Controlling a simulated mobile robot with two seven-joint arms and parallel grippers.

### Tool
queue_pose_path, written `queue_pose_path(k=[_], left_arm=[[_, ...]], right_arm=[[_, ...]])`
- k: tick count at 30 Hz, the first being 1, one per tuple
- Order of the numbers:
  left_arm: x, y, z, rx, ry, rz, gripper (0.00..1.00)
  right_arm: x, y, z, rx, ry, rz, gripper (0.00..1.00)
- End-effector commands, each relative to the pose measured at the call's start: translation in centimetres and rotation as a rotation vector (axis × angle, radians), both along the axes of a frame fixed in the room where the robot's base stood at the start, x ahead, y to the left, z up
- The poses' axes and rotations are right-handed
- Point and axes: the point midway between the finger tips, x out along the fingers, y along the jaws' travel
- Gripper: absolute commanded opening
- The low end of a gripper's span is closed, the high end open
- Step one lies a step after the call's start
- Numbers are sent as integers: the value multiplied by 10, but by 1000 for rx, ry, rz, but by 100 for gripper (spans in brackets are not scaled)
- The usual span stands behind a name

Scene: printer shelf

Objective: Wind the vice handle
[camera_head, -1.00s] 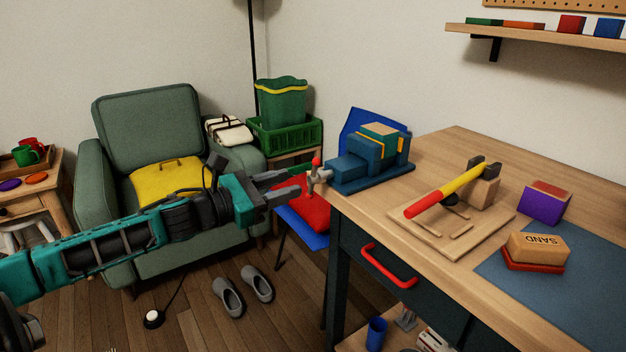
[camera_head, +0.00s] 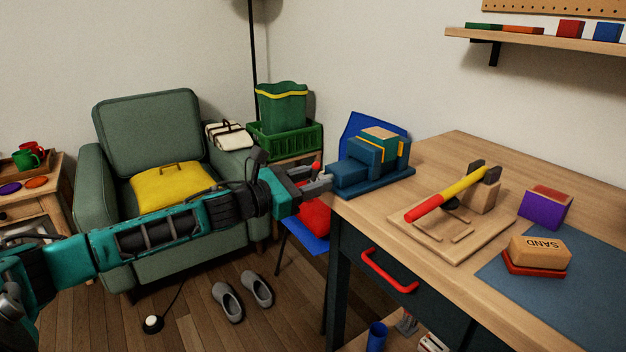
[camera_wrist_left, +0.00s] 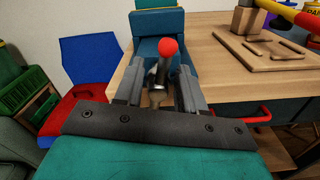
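The blue vice (camera_head: 350,172) sits on the near left corner of the workbench, with a wood block between its jaws. Its handle has a red knob (camera_head: 316,165) and a metal bar, now partly hidden by my fingers in the head view. My left gripper (camera_head: 309,180) is at the handle, left of the vice. In the left wrist view, the gripper (camera_wrist_left: 160,88) has its two grey fingers apart on either side of the handle, with the red knob (camera_wrist_left: 168,47) upright above them. Gaps show beside the bar. My right gripper is out of view.
The workbench (camera_head: 455,140) carries a wooden board with a red-yellow handled tool (camera_head: 440,195), a purple block (camera_head: 545,207) and a sanding block (camera_head: 540,250). A blue chair with a red cushion (camera_head: 316,216) stands below the vice. A green armchair (camera_head: 150,120) is behind my left arm.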

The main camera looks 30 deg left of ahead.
Motion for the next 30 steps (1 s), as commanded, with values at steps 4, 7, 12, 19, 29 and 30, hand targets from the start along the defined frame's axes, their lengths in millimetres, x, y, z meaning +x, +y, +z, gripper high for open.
queue_pose_path(k=[4, 7, 12, 19, 29, 30], left_arm=[[1, -1, 0, 0, 1, 0, 39], [1, 0, 0, 0, 1, 0, 39], [1, 0, 0, 0, 1, 0, 29], [1, 0, 0, 0, 1, 0, 7], [1, 0, 0, -13, 6, 0, 0], [1, 0, 0, -22, 10, 0, 0]], right_arm=[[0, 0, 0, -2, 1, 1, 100], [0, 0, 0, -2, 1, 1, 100], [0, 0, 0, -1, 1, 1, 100], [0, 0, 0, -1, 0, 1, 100], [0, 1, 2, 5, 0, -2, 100], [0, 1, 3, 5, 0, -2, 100]])
